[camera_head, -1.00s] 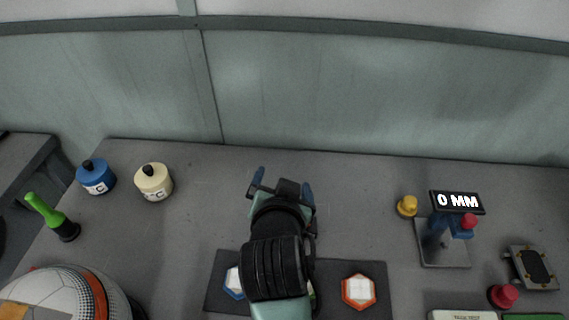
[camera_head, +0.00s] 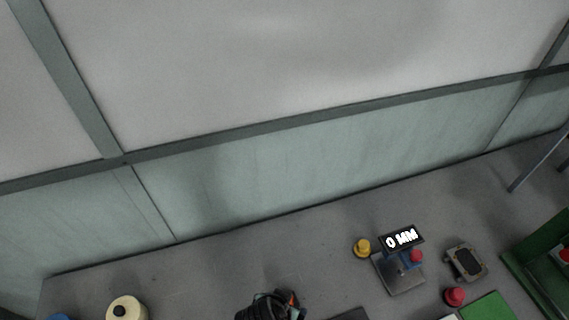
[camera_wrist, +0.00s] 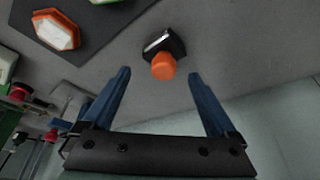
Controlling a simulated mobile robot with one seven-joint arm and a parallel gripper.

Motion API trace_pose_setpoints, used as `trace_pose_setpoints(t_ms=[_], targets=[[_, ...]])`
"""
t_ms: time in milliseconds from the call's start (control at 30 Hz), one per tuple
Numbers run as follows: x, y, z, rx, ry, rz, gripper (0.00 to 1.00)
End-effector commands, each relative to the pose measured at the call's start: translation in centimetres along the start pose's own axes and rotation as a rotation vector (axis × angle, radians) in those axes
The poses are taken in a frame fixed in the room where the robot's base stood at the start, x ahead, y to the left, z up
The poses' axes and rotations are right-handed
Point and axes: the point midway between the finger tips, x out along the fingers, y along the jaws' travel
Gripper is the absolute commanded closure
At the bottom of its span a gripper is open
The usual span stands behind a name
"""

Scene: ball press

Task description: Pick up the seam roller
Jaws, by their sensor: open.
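An orange-ended tool, which looks like the seam roller (camera_wrist: 163,66), shows in the wrist view. It has a rounded orange end and a black body with a pale strip, and it is on the grey bench top. My gripper (camera_wrist: 159,73) is open, with its two blue fingers spread. In the wrist view the orange end appears between the fingertips, with a gap on both sides. In the head view my arm's end shows at the bottom edge with a small orange patch beside it; the fingers and the tool cannot be made out clearly there.
A dark mat with hexagonal panels (camera_wrist: 56,31) lies close to the tool. In the head view, a yellow knob (camera_head: 362,248), a gauge reading 0 MM (camera_head: 402,238), a red knob (camera_head: 454,297) and a green crate (camera_head: 530,265) stand right. A cream bottle (camera_head: 128,309) is left.

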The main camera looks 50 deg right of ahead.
Motion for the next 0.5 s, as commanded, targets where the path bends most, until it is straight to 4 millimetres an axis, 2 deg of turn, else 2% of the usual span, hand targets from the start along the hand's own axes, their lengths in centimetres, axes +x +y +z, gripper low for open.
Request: trace_pose_setpoints(t_ms=[100, 367, 500], targets=[[1.7, 0.0, -0.1, 0.0, 0.001, 0.0, 0.08], [3.0, -0.1, -0.2, 0.0, 0.002, -0.001, 0.08], [4.5, -0.2, -0.5, 0.0, 0.001, 0.0, 0.08]])
